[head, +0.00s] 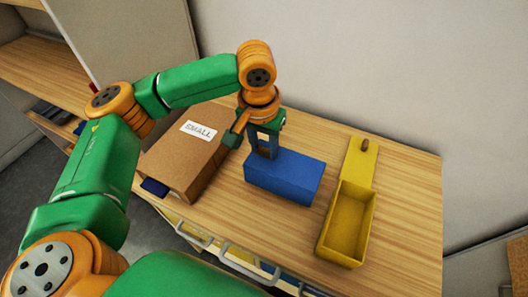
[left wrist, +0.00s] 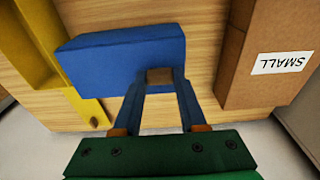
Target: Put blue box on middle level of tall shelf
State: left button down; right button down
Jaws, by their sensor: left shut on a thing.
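The blue box (head: 284,178) is on the wooden table, between the cardboard box and the yellow box. My left gripper (head: 266,150) reaches down to the back left end of the blue box and is shut on it. In the left wrist view the blue box (left wrist: 118,62) shows with the fingers (left wrist: 160,78) at its near edge. I cannot tell whether the box is lifted off the table. My right gripper is not in view. A wooden shelf (head: 45,60) shows at the far left; its levels are only partly visible.
A cardboard box labelled SMALL (head: 180,165) stands left of the blue box. An open yellow box (head: 328,245) with its lid lies to the right. The wooden table (head: 405,200) is bare at the right end. A grey wall (head: 370,70) rises behind it.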

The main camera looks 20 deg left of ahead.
pick_arm(q)
jog(key=shift+f+p, duration=0.3)
jog(key=shift+f, duration=1.15)
jog(key=shift+s, duration=0.1)
jog(key=shift+c, duration=2.3)
grip_release()
jog(key=shift+f, duration=0.1)
